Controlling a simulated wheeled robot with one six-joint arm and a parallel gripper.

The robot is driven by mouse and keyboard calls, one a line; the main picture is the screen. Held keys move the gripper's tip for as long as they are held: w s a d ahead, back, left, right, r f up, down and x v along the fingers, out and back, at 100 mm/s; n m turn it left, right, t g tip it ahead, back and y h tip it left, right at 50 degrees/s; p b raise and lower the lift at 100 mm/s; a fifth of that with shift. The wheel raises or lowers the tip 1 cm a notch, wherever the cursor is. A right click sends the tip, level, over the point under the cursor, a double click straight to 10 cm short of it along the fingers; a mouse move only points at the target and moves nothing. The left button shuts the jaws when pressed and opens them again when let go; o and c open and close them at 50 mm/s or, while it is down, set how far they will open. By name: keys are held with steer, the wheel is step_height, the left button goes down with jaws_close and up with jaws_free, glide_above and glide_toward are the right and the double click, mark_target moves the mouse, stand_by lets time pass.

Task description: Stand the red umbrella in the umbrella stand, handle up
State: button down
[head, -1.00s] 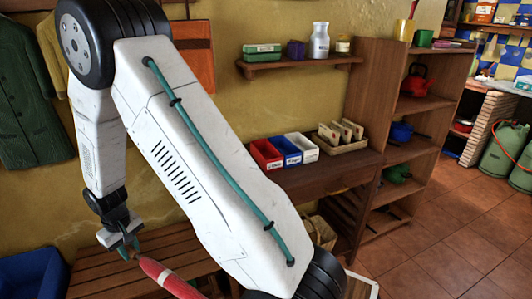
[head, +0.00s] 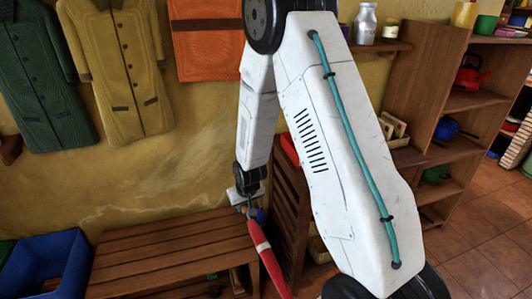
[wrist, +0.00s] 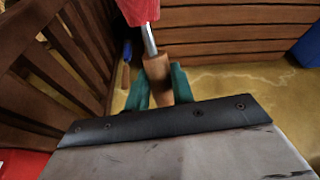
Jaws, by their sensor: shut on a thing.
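My gripper (head: 250,210) is shut on the wooden handle of the red umbrella (head: 268,258). The umbrella hangs handle up, its furled red canopy with a pale band slanting down to the right; its lower end is cut off by the frame edge. In the wrist view, the teal fingers (wrist: 158,92) close around the wooden handle, and the metal shaft and red canopy (wrist: 138,8) extend away from them. I cannot make out the umbrella stand in either view.
A slatted wooden bench (head: 165,250) stands along the wall, with a blue bin (head: 45,268) to its left. An upright slatted wooden panel (head: 288,215) is just right of the umbrella. Coats hang above. A small blue thing with a wooden end (wrist: 126,66) shows beside the slats.

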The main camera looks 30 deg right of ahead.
steer(key=w+d+f+m+t+h, duration=0.1)
steer(key=w+d+f+t, duration=0.1)
steer(key=w+d+t, duration=0.3)
steer(key=w+d+f+m+t+h, duration=0.1)
steer(key=w+d+f, duration=0.1)
steer(key=d, duration=0.5)
steer(key=w+d+r+t+h, duration=0.1)
steer(key=w+d+r+t, duration=0.1)
steer(key=w+r+t, duration=0.3)
steer(key=d+r+t+h, duration=0.2)
steer(key=d+r, duration=0.1)
steer(key=r, duration=0.5)
step_height(320, 180, down, 25)
steer(key=shift+a+t, duration=0.2)
steer(key=shift+t, duration=0.1)
stand_by(0.6)
steer(key=shift+w, duration=0.1)
